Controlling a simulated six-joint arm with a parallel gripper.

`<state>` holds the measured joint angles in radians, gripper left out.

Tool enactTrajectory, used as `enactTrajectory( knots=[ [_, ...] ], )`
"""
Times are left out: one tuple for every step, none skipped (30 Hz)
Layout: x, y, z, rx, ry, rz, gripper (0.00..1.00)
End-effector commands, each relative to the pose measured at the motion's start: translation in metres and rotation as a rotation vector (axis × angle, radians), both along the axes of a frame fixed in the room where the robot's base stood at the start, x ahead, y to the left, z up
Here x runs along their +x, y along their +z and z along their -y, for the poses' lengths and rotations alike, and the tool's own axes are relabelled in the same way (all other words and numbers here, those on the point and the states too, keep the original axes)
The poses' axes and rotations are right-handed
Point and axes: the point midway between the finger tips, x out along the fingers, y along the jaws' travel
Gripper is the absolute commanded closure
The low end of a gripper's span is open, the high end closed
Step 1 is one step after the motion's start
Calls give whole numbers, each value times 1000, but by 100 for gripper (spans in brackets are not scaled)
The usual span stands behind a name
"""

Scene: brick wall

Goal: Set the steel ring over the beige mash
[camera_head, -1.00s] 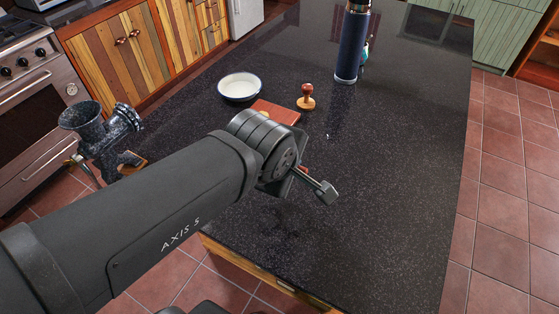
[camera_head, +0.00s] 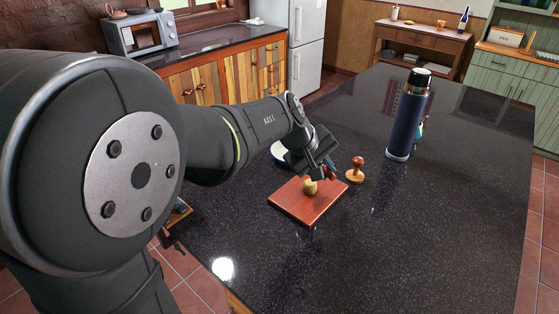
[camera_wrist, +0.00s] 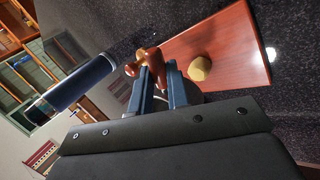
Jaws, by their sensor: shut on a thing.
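The beige mash (camera_head: 310,187) is a small rounded lump on the red-brown board (camera_head: 290,212). It also shows in the wrist view (camera_wrist: 200,69), to the right of my fingers. My gripper (camera_head: 330,168) is just above the board's far edge, behind the mash and apart from it. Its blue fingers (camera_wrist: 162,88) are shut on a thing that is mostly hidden. A reddish-brown part shows at the fingers, and a grey edge beside them in the wrist view seems to be the steel ring (camera_wrist: 192,94). Its full outline cannot be seen.
A wooden stamp (camera_head: 356,170) stands just right of the board. A dark blue bottle (camera_head: 408,118) stands farther right. The black counter (camera_head: 420,230) is clear at the front right.

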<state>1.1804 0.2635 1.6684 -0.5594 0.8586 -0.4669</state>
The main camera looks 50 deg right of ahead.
Motion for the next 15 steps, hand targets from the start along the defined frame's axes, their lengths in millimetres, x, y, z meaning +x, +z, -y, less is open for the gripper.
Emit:
enactTrajectory(
  knots=[
    [5,0,4,-1,-9,-1,100],
    [7,0,5,0,-14,0,100],
    [9,0,6,-1,-21,0,100],
    [10,0,7,0,-25,1,100],
    [10,-1,8,0,-27,1,100],
    [11,-2,8,0,-29,0,100],
    [11,-3,8,0,-30,1,100],
    [11,-5,8,0,-30,1,100],
    [11,-7,8,0,-31,1,100],
    [11,-10,8,0,-31,1,100],
    [11,-12,8,1,-30,0,100],
    [11,-16,8,2,-29,0,100],
    [10,-19,7,2,-30,-1,100],
    [10,-22,7,2,-29,0,100],
    [10,-26,7,1,-28,0,100]
  ],
)
